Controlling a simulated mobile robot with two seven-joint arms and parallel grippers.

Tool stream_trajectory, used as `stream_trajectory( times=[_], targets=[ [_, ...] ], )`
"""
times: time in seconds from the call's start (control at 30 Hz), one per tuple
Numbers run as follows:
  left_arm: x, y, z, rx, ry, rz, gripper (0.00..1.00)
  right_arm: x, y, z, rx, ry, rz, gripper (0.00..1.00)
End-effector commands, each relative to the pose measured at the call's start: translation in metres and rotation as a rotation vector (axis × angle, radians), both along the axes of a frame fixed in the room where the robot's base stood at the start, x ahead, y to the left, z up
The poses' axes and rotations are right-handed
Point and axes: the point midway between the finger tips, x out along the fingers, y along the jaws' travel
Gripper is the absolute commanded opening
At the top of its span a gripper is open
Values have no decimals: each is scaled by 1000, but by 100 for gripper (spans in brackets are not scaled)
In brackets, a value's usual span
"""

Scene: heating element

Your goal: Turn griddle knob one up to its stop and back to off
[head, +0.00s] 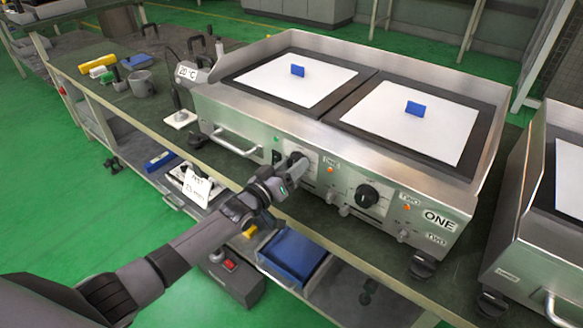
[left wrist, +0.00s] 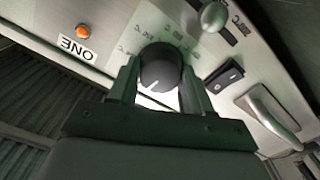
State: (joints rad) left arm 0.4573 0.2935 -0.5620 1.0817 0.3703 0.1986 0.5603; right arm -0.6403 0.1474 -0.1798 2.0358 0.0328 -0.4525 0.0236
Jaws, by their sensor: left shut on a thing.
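The steel griddle (head: 240,115) stands on the bench, its control panel facing me. My left gripper (head: 290,168) is at the left knob of the panel and hides most of it in the head view. In the left wrist view the black round knob one (left wrist: 160,66) sits between the two fingers of my left gripper (left wrist: 162,80), which is shut on it. The knob's white pointer line slants toward the lower left of that picture. A label reading ONE (left wrist: 77,49) and an orange lamp (left wrist: 82,30) are beside it. My right gripper is not in view.
Knob two (head: 368,195) is to the right on the same panel. A black rocker switch (left wrist: 224,76), a metal button (left wrist: 213,17) and a bar handle (left wrist: 270,108) are near knob one. A second griddle (head: 560,190) stands at the right. A blue bin (head: 292,256) is below.

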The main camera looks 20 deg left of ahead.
Motion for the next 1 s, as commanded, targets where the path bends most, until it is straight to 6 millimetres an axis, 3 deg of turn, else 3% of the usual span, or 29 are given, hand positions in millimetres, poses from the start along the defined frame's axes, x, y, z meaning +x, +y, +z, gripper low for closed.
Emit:
stream_trajectory(
  times=[0.3, 0.83, 0.87, 0.9, 0.93, 1.0],
  targets=[
    [0, 0, -1, -109, 42, 0, 19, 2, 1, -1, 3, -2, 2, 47],
    [0, 0, -1, -131, 50, 0, 19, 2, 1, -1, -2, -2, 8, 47],
    [0, 0, -1, -131, 50, 0, 56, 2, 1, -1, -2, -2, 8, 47],
    [0, 0, -1, -131, 50, 0, 69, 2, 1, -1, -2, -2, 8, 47],
    [0, 0, -1, -130, 50, 0, 75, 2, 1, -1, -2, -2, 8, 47],
    [0, 0, -1, -130, 49, 0, 75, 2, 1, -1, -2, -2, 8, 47]
  ],
)
